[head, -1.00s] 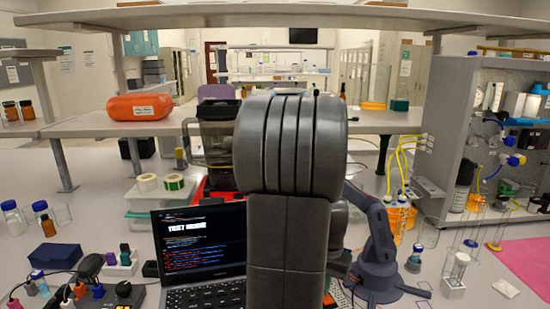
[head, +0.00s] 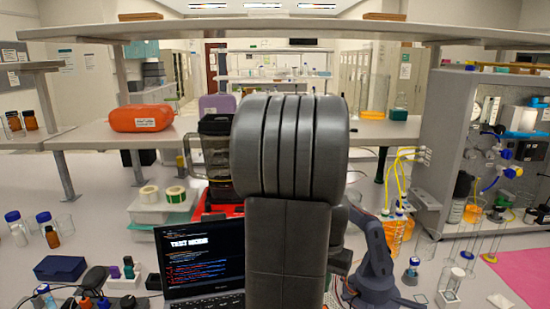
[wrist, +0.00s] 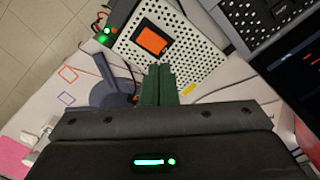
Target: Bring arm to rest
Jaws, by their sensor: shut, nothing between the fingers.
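My gripper (wrist: 159,72) shows in the wrist view as two dark green fingers held together, with nothing between them. It points over a white perforated plate (wrist: 190,45) with an orange square (wrist: 151,40) on it. I cannot tell the height of the fingers above the bench. In the head view my own grey arm stands upright in the middle and hides what is behind it; the gripper is not seen there.
An open laptop (head: 203,262) stands left of my arm, and a small blue-grey robot arm (head: 374,268) right of it. A rig panel (head: 450,130) with bottles and tubing is at right. An orange case (head: 141,118) lies on the rear shelf. Glassware stands at left.

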